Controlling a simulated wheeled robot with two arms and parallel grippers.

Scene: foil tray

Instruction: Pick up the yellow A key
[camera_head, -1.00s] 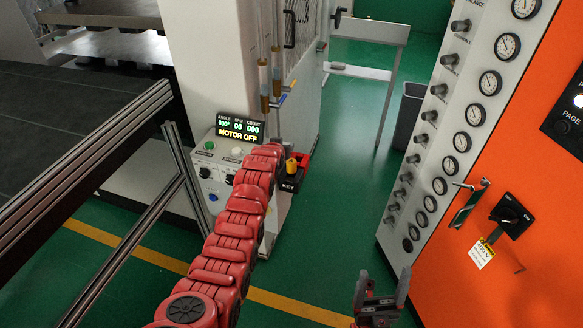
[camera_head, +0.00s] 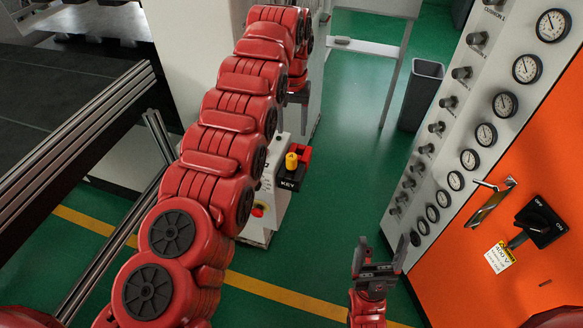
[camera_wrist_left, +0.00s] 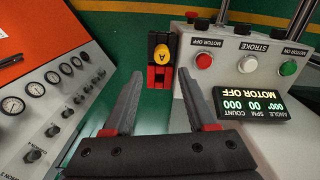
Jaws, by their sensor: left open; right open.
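The yellow A key (camera_head: 291,160) stands in a black and red key holder (camera_head: 293,178) on the side of the grey control box. In the left wrist view the yellow key (camera_wrist_left: 161,54), marked A, lies beyond the gap between the fingertips. My left gripper (camera_head: 300,100) is open and empty, above the key in the head view and apart from it; the arm partly hides it. Its two fingers show apart in the left wrist view (camera_wrist_left: 157,80). My right gripper (camera_head: 381,245) is open and empty, low in the head view, right of the key.
The control box with buttons and a MOTOR OFF display (camera_wrist_left: 251,104) stands beside the key holder. An orange cabinet (camera_head: 480,270) with a gauge panel (camera_head: 468,110) is at the right. A grey bin (camera_head: 421,95) stands behind. Green floor between is clear.

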